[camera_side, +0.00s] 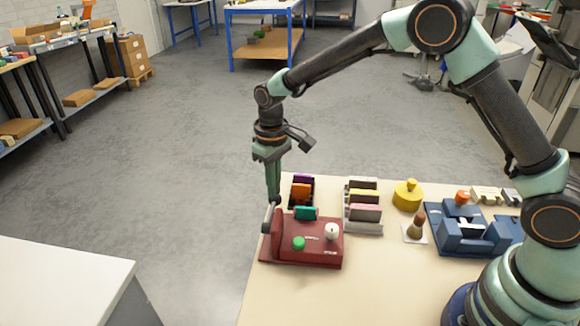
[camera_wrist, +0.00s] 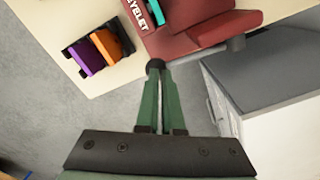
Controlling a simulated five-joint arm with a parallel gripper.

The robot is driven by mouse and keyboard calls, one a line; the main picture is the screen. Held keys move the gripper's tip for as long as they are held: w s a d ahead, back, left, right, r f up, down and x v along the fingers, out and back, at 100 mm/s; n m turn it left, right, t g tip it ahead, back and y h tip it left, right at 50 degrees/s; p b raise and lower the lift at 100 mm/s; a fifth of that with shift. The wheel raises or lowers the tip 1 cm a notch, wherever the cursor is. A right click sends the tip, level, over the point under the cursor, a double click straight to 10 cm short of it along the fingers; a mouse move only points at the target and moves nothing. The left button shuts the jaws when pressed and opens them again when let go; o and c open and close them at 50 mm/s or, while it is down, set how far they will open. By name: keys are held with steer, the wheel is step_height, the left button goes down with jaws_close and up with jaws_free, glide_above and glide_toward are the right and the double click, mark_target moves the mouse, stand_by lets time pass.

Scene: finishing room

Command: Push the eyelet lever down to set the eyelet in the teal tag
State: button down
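The dark red eyelet press (camera_side: 318,254) stands at the table's front left corner, with a green button and a white knob on top. The teal tag (camera_side: 306,213) stands upright at its back edge; part of it shows in the wrist view (camera_wrist: 155,12). The grey eyelet lever (camera_side: 270,215) rises steeply from a dark hub on the press's left side. My gripper (camera_side: 273,196) points down with its long green fingers together, its tips right at the lever's upper end. In the wrist view the fingers meet at a dark round end (camera_wrist: 156,66). I cannot tell whether they touch the lever.
A dark rack with purple and orange tags (camera_side: 301,191) stands just behind the press. Right of it are a tag holder (camera_side: 363,212), a yellow knobbed weight (camera_side: 407,195), a brush and a blue machine (camera_side: 466,235). Open floor lies left of the table, then a white cabinet (camera_side: 60,275).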

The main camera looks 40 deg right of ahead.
steer(key=shift+s+f, duration=0.1)
stand_by(0.3)
step_height(320, 180, up, 9)
steer(key=shift+s+a+r, duration=0.15)
steer(key=shift+a+r, duration=0.05)
steer(key=shift+a, duration=0.05)
stand_by(0.9)
step_height(320, 180, up, 4)
steer(key=shift+r, duration=0.1)
stand_by(0.6)
